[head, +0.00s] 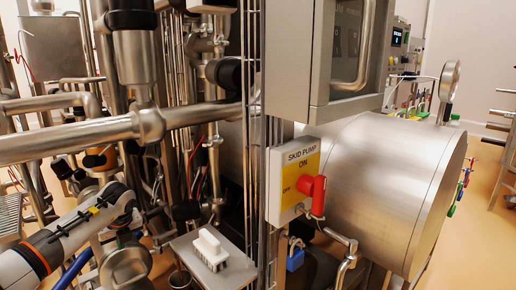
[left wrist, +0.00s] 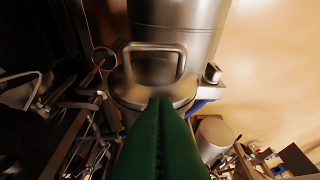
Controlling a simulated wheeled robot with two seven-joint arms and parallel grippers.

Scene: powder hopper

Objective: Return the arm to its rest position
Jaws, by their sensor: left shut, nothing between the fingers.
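My left arm (head: 72,228) comes in at the lower left of the head view, white and grey with an orange ring, among the pipes. I cannot make out its fingers clearly there. In the left wrist view, my left gripper (left wrist: 160,102) shows as two long green fingers lying together, shut with nothing between them. Behind their tips is a steel vessel (left wrist: 175,45) with a bent metal handle (left wrist: 154,50). I cannot tell whether the fingertips touch it. My right arm and gripper are in neither view.
A thick horizontal pipe (head: 75,138) crosses above my left arm. A white brush (head: 209,248) lies on a small metal shelf (head: 237,266). A skid pump switch box (head: 290,180) with a red handle (head: 314,192) stands before a large steel drum (head: 385,180). Open floor (head: 478,225) shows at right.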

